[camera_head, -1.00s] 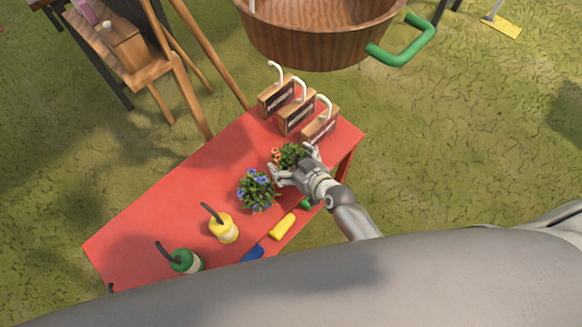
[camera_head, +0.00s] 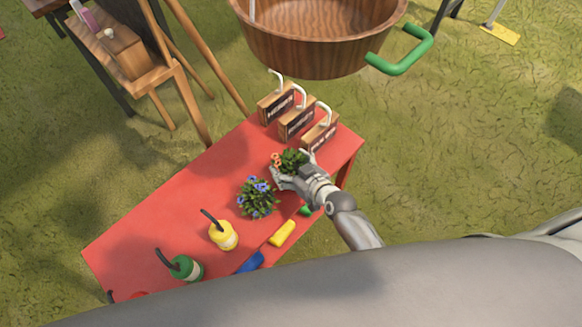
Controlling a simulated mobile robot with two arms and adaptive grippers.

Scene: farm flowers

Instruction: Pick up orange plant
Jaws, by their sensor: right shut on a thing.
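The orange plant (camera_head: 291,160) is a small leafy green plant with a few orange flowers, at the right part of the red table. My right gripper (camera_head: 291,174) is shut on it from its near right side, and its fingers hide the plant's lower part. I cannot tell whether the plant is clear of the table top. A blue-flowered plant (camera_head: 257,198) stands on the table just left of and nearer than the gripper. My left gripper is not in view.
Yellow (camera_head: 283,233) and blue (camera_head: 250,263) items lie along the near edge. A wooden tub (camera_head: 318,45) is beyond the table.

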